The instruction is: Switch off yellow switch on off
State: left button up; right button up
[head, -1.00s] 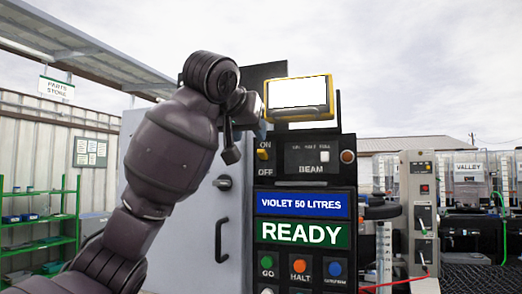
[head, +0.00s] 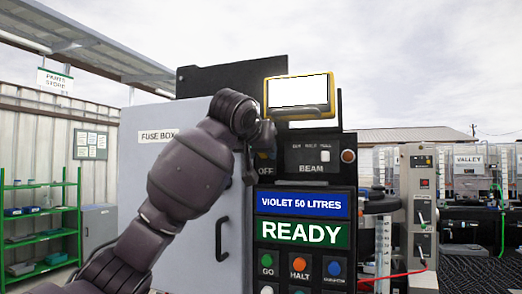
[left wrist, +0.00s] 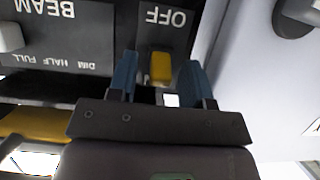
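The yellow switch (left wrist: 160,68) shows in the left wrist view, which is upside down. It sits beside the OFF label (left wrist: 165,18), and its yellow part is on the side away from that label. My left gripper (left wrist: 160,78) is open, with one blue finger on each side of the switch; I cannot tell whether either touches it. In the head view, my left gripper (head: 262,150) is in front of the switch and hides it and the ON label. Only the OFF label (head: 266,170) shows there. My right gripper is out of view.
A BEAM knob (head: 325,156) is right of the switch. Above is a yellow-framed screen (head: 298,93). Below are a READY display (head: 303,234) and GO (head: 267,259) and HALT (head: 299,265) buttons. A grey fuse box door (head: 150,165) stands left.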

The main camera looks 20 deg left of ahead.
pick_arm(q)
grip_shut()
